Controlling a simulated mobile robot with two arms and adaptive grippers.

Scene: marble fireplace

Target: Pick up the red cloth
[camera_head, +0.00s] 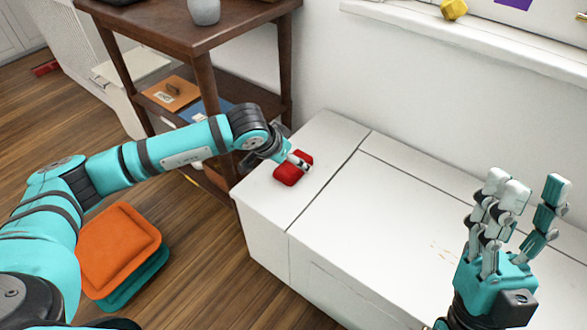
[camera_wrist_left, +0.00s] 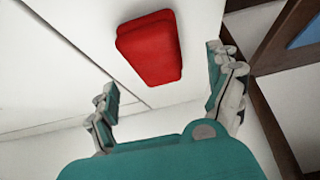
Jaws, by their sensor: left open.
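The red cloth (camera_head: 293,169) is a small folded pad lying on the left end of the white cabinet top. My left gripper (camera_head: 292,158) is at the cloth's upper edge in the head view, its fingers partly hidden. In the left wrist view the cloth (camera_wrist_left: 150,47) lies ahead, between the lines of the two spread fingers. That gripper (camera_wrist_left: 163,78) is open and holds nothing. My right gripper (camera_head: 528,195) is open and empty, fingers pointing up, at the right of the head view.
The white cabinet (camera_head: 400,215) is otherwise mostly bare. A dark wooden shelf (camera_head: 205,80) stands close behind my left arm. An orange cushion (camera_head: 118,240) on a teal one (camera_head: 140,284) lies on the floor. A yellow object (camera_head: 453,9) sits on the ledge.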

